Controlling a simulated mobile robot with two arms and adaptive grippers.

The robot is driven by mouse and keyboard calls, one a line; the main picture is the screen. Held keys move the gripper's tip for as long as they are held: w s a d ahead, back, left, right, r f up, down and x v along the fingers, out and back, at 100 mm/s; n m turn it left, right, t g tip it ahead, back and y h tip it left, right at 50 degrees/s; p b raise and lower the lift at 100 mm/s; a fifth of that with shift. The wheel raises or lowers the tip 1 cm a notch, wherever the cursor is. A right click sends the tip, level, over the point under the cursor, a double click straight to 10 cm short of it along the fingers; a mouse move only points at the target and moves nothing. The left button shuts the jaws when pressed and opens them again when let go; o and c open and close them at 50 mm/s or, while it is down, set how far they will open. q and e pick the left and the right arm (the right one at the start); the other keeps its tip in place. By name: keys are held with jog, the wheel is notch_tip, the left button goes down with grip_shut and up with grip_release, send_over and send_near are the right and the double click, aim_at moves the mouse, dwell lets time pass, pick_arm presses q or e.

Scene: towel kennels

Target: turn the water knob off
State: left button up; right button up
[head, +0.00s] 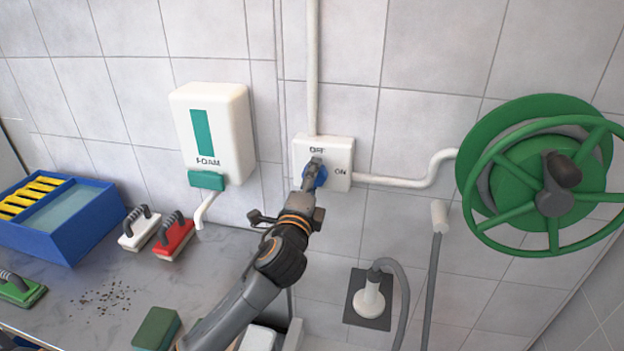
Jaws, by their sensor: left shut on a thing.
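The blue water knob (321,178) sits on a white wall box (341,155) marked OFF at the top and ON at the right. My left gripper (313,175) is at the knob and shut on it. The gripper covers much of the knob, so I cannot tell which mark it points to. My right gripper is not in view.
A white foam dispenser (213,130) hangs left of the box. A green hose reel (545,180) is on the wall at the right. Below are a blue bin (60,222), a white brush (139,228) and a red brush (174,236) on a grey counter (95,290).

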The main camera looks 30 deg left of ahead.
pick_arm(q)
jog(key=shift+r, duration=0.1)
jog(key=o, duration=1.1)
jog(key=shift+w, duration=0.1)
jog(key=shift+o, duration=0.2)
jog(key=v, duration=1.2)
